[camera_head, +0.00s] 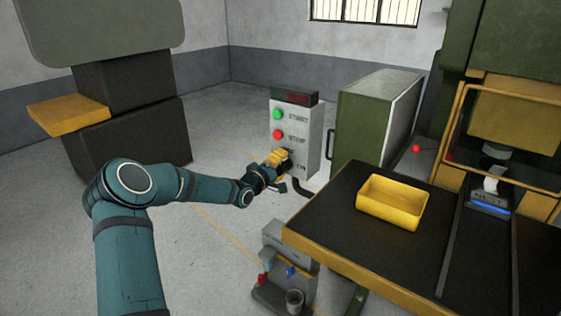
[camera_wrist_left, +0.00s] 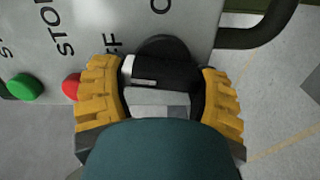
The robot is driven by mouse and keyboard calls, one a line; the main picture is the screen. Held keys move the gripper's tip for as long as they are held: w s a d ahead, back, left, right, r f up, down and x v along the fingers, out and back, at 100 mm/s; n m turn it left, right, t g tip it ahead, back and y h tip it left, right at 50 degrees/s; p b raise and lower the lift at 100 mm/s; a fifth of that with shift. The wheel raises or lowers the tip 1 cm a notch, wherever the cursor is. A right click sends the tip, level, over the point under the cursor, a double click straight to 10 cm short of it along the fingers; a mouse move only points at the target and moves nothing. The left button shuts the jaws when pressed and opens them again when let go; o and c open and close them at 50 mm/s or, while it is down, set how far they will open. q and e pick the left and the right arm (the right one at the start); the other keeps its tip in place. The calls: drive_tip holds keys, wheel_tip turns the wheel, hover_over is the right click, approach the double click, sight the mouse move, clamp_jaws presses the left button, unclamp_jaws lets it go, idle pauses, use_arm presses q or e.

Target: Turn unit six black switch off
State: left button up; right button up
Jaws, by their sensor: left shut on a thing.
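A grey control box (camera_head: 308,137) stands behind the bench's left end, with a green button (camera_head: 277,114), a red button (camera_head: 278,134) and a dark display on top. My left gripper (camera_head: 277,159) is at the lower part of its front face. In the left wrist view, the black rotary switch (camera_wrist_left: 172,72) with a white mark sits between the yellow fingers of my left gripper (camera_wrist_left: 160,73), which is shut on it. Lettering beside it is partly hidden by the fingers. In the head view the gripper covers most of the switch. My right gripper is not in view.
A green cabinet (camera_head: 366,118) stands right of the control box. A dark bench (camera_head: 345,200) with a yellow bin (camera_head: 392,203) is at the right, beside a green machine.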

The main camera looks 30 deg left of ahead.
use_arm(q)
drive_tip(key=shift+f+n, duration=0.2)
drive_tip(key=shift+n, duration=0.6)
drive_tip(key=o, duration=1.2)
drive_tip(key=shift+p, duration=0.3)
drive_tip(key=shift+s+r, duration=0.1)
drive_tip(key=shift+s, duration=0.05)
drive_tip(key=s, duration=0.8)
drive_tip(key=s+a, duration=0.1)
drive_tip(key=s, duration=0.2)
drive_tip(key=shift+s, duration=0.4)
